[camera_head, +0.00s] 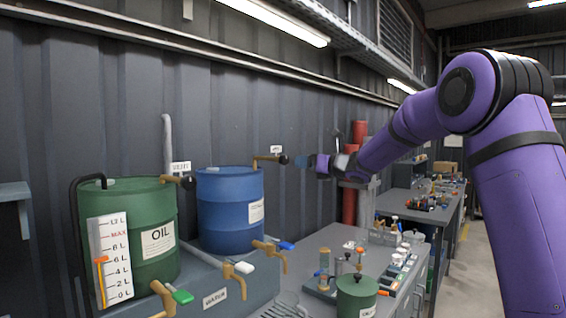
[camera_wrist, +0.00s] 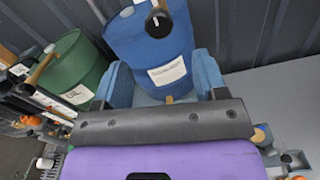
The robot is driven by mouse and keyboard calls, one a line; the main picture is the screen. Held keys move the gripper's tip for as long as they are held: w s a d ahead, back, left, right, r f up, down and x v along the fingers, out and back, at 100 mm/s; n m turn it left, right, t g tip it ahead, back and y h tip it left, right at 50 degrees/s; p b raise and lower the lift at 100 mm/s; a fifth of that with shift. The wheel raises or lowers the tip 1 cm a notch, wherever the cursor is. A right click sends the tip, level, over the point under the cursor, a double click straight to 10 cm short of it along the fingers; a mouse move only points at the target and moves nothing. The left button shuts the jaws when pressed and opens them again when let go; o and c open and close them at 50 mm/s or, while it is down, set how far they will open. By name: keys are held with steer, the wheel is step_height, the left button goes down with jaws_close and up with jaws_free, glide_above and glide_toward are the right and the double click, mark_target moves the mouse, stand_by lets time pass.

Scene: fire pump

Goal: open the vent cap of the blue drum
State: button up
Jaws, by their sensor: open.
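The blue drum (camera_head: 228,222) stands on a grey bench against the wall, with a pale label on its side; it also shows in the wrist view (camera_wrist: 145,45). A brass pipe (camera_head: 266,158) juts out at its top right and ends in a round black cap (camera_head: 283,159). In the wrist view the black cap (camera_wrist: 157,23) faces me, in front of the drum. My gripper (camera_head: 309,161) is just right of the cap at about its height, apart from it. In the wrist view my gripper (camera_wrist: 164,76) has its two blue fingers spread, with nothing held between them.
A green oil drum (camera_head: 152,225) with a level gauge (camera_head: 110,262) stands to the left, with its own brass pipe. Brass taps (camera_head: 238,280) stick out below the drums. A small green canister (camera_head: 356,295) and several small items stand on the bench at right. Red cylinders (camera_head: 350,205) stand behind my gripper.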

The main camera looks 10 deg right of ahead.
mark_target(286, 161)
steer(key=x, duration=0.9)
steer(key=shift+w+a, duration=0.25)
steer(key=c, duration=0.9)
